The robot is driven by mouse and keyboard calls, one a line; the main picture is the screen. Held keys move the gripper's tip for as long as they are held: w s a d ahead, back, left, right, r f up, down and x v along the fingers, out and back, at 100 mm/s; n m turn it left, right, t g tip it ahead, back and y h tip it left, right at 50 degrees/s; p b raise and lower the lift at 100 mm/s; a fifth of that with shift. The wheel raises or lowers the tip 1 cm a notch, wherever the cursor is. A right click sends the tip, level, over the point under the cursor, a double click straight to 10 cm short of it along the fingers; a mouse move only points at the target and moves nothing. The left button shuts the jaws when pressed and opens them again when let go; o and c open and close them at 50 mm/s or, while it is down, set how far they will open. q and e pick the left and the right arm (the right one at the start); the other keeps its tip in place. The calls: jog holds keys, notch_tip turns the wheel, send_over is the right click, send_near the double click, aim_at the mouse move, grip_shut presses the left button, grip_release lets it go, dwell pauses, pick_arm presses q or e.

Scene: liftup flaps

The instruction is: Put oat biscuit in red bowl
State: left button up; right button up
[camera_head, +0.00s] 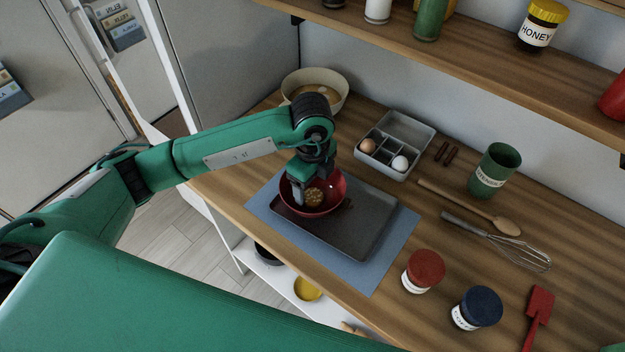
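The red bowl (334,188) stands upright on the left part of a dark grey tray (358,238), which lies on a blue mat (381,277). The oat biscuit (314,197) is a small round golden-brown piece showing inside the bowl's outline. My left gripper (304,192) points down over the bowl, with its fingers at the biscuit's left side. From this angle I cannot tell whether the fingers touch the biscuit or whether it rests on the bowl's bottom. The finger gap is hidden. My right gripper does not show.
Behind the tray are a cream bowl (328,78) and an egg box (407,143). To the right are a green utensil cup (495,170), a wooden spoon (470,207), a whisk (500,242) and red-lidded (424,270) and blue-lidded (478,307) jars. A shelf (480,68) overhangs the counter's back.

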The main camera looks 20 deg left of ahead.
aim_at(313, 196)
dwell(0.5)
pick_arm(q)
notch_tip(313, 196, up, 7)
jog(key=p, duration=0.4)
dwell(0.4)
